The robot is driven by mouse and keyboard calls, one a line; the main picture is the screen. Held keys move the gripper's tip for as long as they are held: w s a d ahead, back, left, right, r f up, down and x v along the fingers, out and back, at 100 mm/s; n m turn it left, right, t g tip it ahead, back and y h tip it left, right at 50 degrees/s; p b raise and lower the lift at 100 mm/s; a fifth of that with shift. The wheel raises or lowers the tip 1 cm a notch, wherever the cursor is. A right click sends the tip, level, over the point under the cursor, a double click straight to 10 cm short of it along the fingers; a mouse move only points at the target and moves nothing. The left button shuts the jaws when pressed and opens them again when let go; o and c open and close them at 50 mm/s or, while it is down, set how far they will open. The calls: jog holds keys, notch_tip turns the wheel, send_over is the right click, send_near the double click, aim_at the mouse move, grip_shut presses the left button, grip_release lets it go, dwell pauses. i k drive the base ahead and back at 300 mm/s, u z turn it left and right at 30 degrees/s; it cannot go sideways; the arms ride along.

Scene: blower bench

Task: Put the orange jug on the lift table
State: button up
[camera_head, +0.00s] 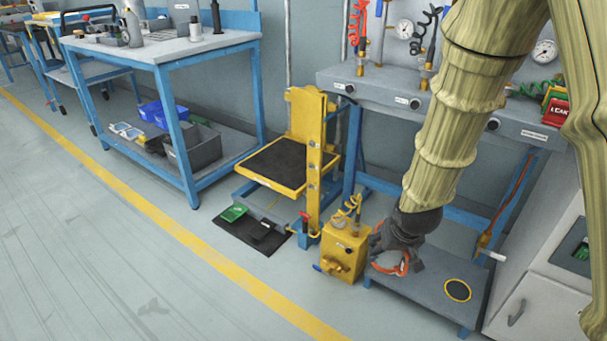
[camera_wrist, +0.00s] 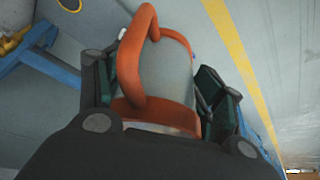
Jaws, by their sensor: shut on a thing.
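The orange jug (camera_wrist: 130,70) fills the middle of the wrist view, with an orange handle and rim and a pale grey body. My gripper (camera_wrist: 165,95) has a dark finger on each side of it and is shut on it. In the head view the jug (camera_head: 402,264) is mostly hidden by my gripper (camera_head: 392,256), which is low over the left end of a low grey platform. Whether the jug touches the platform cannot be told. The lift table (camera_head: 290,189), yellow with a black top, stands to the left, and its top looks empty.
A yellow box (camera_head: 343,252) with a coiled hose stands between the lift table and my gripper. A black mat (camera_head: 232,236) with green and black pedals lies before the lift table. The grey platform (camera_head: 425,285) has a yellow-ringed black disc (camera_head: 457,290). Open floor lies front left.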

aim_at(281, 168)
jog(key=u, duration=0.3)
jog(key=i, duration=1.45)
jog(key=u, duration=0.65)
jog(key=i, duration=0.4)
jog(key=u, duration=0.2)
